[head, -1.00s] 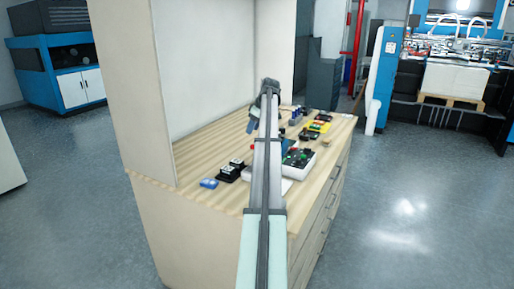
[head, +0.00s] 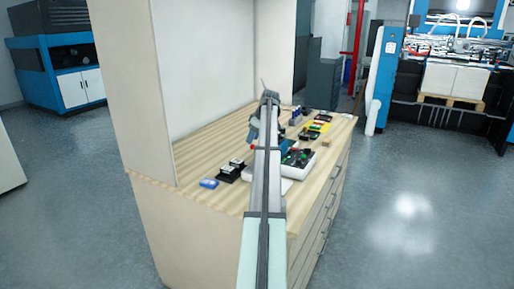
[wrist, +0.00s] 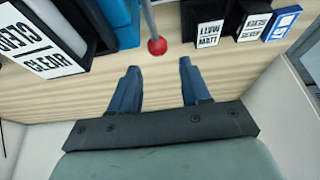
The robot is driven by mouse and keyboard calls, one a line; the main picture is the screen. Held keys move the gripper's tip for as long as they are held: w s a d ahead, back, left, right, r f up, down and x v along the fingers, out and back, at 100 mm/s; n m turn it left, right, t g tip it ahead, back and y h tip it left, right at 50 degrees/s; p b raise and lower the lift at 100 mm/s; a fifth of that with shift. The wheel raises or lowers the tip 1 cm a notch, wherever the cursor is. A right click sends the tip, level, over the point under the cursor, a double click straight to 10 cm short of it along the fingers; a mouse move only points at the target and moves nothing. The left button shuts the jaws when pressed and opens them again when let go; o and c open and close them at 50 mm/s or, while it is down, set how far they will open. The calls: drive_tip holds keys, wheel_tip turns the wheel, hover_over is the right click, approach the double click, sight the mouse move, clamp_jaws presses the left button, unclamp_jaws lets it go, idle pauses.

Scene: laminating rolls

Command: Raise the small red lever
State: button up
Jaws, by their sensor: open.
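The small red lever shows in the wrist view as a red ball knob (wrist: 157,46) on a thin grey rod, top centre. My gripper (wrist: 158,64) is open, its two blue fingers apart, one on each side below the knob in the picture. The knob lies just beyond the fingertips, in line with the gap, and nothing is between the fingers. In the head view my gripper (head: 252,136) is over the wooden counter, mostly behind my own arm, and a small red spot just under it may be the knob.
In the wrist view, black blocks with white labels (wrist: 208,33) and a blue-and-white box (wrist: 282,23) stand right of the lever. A large labelled block (wrist: 40,48) and blue parts (wrist: 121,22) are at left. The wooden counter (head: 205,157) has bare room at its left.

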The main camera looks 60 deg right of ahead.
drive_tip(key=shift+f, duration=0.1)
drive_tip(key=shift+f, duration=1.6)
drive_tip(key=c, duration=0.6)
drive_tip(key=shift+r, duration=0.1)
drive_tip(key=shift+r, duration=2.35)
drive_tip(key=o, duration=0.6)
drive_tip(key=shift+r, duration=0.15)
